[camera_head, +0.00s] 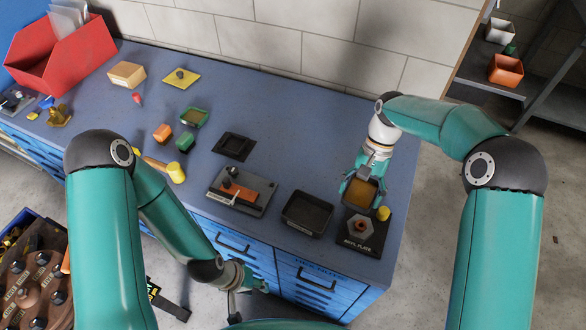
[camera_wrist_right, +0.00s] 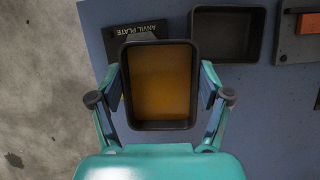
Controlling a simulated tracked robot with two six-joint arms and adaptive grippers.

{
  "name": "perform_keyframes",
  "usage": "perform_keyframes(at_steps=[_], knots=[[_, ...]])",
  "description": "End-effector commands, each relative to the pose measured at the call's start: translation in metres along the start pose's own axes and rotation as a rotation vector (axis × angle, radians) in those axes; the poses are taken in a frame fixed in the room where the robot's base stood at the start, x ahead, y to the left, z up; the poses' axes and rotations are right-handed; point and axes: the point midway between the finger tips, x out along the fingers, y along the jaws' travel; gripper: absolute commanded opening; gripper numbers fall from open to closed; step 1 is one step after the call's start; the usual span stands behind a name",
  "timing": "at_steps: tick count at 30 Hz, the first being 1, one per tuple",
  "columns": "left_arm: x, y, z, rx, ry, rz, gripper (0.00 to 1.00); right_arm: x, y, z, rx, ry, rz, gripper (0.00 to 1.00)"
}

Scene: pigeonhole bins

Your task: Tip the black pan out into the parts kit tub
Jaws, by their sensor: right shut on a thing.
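My right gripper (camera_head: 361,190) is shut on the black pan (camera_wrist_right: 157,126), with one finger on each side of it. The pan is roughly level above the bench, and its floor looks amber (camera_wrist_right: 160,80); I cannot tell whether that is a filling. It also shows in the head view (camera_head: 362,206). An empty black tub (camera_head: 307,212) with a small label on its front rim stands just left of it; the label is too small to read. It shows in the wrist view too (camera_wrist_right: 228,10). My left gripper (camera_head: 240,290) hangs low before the drawers, its fingers unclear.
A dark anvil plate (camera_head: 373,253) with a hexagonal piece lies below the pan, beside a yellow piece (camera_head: 383,213). A grey fixture (camera_head: 258,187) with an orange block and a black tray (camera_head: 234,146) lie further left. The bench's right edge is close.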

Motion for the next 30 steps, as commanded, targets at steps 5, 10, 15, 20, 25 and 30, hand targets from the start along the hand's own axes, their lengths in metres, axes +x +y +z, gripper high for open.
perform_keyframes(at_steps=[5, 10, 15, 20, 25, 30], knots=[[-0.007, 0.002, 0.000, 0.000, 0.000, 0.000, 0.40, -0.017, -0.070, 0.035, 0.368, 0.000, -0.157, 0.29], [-0.010, 0.004, 0.000, 0.000, 0.000, 0.000, 0.40, -0.029, -0.120, 0.064, 0.674, 0.001, -0.285, 0.29], [-0.011, 0.004, 0.000, 0.000, 0.000, 0.000, 0.40, -0.036, -0.145, 0.081, 0.848, 0.000, -0.355, 0.29], [-0.012, 0.004, 0.000, 0.000, 0.000, 0.000, 0.40, -0.038, -0.151, 0.085, 0.898, -0.024, -0.385, 0.29], [-0.011, 0.004, 0.000, 0.000, 0.000, 0.000, 0.40, -0.041, -0.150, 0.084, 0.886, -0.112, -0.429, 0.29], [-0.011, 0.004, 0.000, 0.000, 0.000, 0.000, 0.40, -0.046, -0.147, 0.085, 0.850, -0.268, -0.500, 0.29]])
